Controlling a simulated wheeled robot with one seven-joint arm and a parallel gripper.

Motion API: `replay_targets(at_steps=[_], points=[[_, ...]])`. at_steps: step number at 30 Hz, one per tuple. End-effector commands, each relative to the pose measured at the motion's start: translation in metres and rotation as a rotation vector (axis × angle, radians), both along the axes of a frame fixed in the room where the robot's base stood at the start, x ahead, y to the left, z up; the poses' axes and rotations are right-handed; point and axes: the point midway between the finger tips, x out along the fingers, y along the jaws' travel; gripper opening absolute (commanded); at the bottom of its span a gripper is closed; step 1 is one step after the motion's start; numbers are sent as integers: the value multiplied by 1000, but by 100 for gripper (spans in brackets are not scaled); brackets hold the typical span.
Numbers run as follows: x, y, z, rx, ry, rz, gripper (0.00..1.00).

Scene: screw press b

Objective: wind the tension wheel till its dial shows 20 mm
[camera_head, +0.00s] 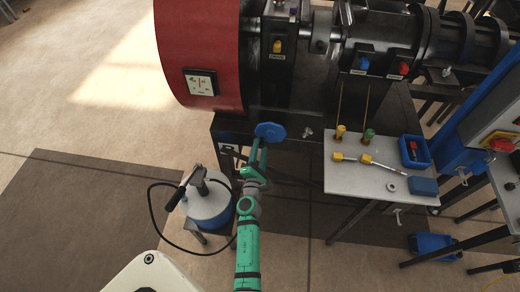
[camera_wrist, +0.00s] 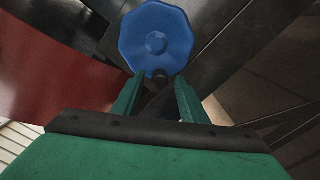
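The tension wheel (camera_head: 270,131) is a blue, lobed handwheel at the front edge of the dark machine bench. In the wrist view the wheel (camera_wrist: 156,36) faces me, with a dark knob (camera_wrist: 160,76) at its lower rim. My gripper (camera_head: 260,153) is just below the wheel. In the wrist view the two green fingers of my gripper (camera_wrist: 159,92) stand apart, with the knob showing between or just beyond their tips. I cannot tell whether they touch it. I cannot make out the dial or its reading.
A red drum guard (camera_head: 198,40) with a white panel (camera_head: 201,82) rises at the left. A grey side table (camera_head: 375,183) with tools and a blue bin (camera_head: 414,152) stands at the right. A round canister (camera_head: 207,208) with a black hose stands left of my arm.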

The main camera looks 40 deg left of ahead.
Motion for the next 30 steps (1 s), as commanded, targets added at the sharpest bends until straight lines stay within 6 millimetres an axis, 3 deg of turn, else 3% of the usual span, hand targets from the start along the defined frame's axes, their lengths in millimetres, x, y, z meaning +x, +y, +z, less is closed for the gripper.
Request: replay_targets(at_steps=[18, 30], points=[[-80, -47, -1, -1, 1, 3, 39], [-92, -52, 0, 0, 0, 6, 39]])
